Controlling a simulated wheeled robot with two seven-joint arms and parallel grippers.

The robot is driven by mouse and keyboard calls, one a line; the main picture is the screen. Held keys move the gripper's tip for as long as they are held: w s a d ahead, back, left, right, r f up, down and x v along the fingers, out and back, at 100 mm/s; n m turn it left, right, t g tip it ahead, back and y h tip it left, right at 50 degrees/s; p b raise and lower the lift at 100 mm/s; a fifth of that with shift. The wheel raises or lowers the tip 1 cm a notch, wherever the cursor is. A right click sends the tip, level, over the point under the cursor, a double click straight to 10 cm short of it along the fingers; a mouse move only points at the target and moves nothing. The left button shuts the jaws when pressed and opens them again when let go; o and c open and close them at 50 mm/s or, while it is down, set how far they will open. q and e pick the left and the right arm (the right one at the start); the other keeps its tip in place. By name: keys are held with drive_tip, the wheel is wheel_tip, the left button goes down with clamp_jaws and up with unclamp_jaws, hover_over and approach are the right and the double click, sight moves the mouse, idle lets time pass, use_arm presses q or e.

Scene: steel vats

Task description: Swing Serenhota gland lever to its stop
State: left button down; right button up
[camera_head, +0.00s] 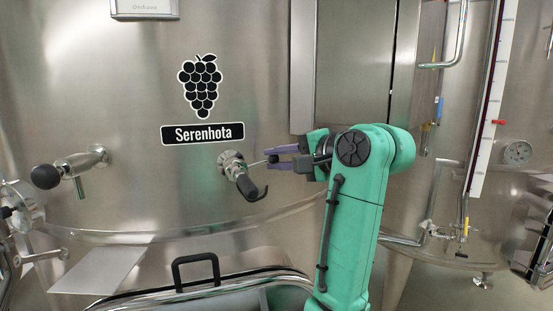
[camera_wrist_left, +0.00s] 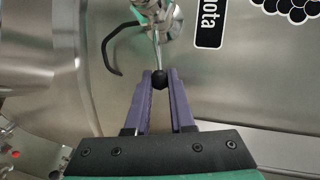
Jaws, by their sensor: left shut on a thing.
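The Serenhota vat (camera_head: 130,210) carries a name plate (camera_head: 203,133) under a grape emblem. Right of and below the plate, a steel fitting (camera_head: 231,161) sticks out of the vat wall. The gland lever (camera_wrist_left: 157,52) is a thin steel rod running from this fitting to a small black ball knob (camera_wrist_left: 159,79). My left gripper (camera_head: 273,160) comes from the right and is shut on the knob; its purple fingers (camera_wrist_left: 160,88) lie on both sides of it. A black hooked handle (camera_head: 249,188) hangs from the same fitting, apart from my fingers. My right gripper is not in view.
A sampling tap with a black round knob (camera_head: 46,176) stands out at the left. A black handle (camera_head: 195,270) rises from a hatch below. A sight tube with a scale (camera_head: 493,100) and a dial gauge (camera_head: 517,152) are at the right.

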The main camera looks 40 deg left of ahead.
use_arm(q)
drive_tip(key=shift+f, duration=0.1)
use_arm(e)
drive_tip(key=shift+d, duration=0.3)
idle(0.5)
use_arm(q)
drive_tip(key=shift+a, duration=0.1)
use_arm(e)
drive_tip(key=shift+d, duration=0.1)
